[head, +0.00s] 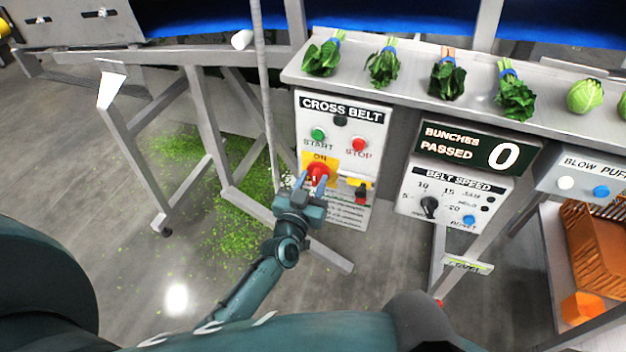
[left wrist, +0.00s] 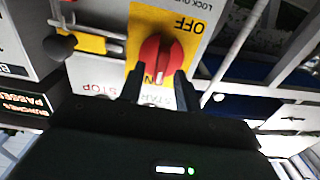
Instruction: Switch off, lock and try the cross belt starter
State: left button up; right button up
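The CROSS BELT starter panel (head: 377,128) has a green START button (head: 318,134) and a red STOP button (head: 359,145). Below them a red rotary switch (head: 318,170) sits on a yellow plate; it also shows in the left wrist view (left wrist: 152,52). Its white mark points away from the OFF label, on the START side. My left gripper (head: 312,184) is at the switch, its fingers (left wrist: 160,88) apart on either side of the knob; contact is unclear. My right gripper is not in view.
A BELT SPEED panel (head: 450,205) and a BUNCHES PASSED display reading 0 (head: 502,156) stand to the right. Greens lie on the ledge (head: 410,85) above. An orange crate (head: 596,245) is at far right. Frame legs (head: 205,125) and spilled leaf bits (head: 240,225) are left.

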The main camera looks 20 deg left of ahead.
pick_arm(q)
jog(key=shift+w, duration=0.4)
jog(key=shift+d, duration=0.1)
grip_shut()
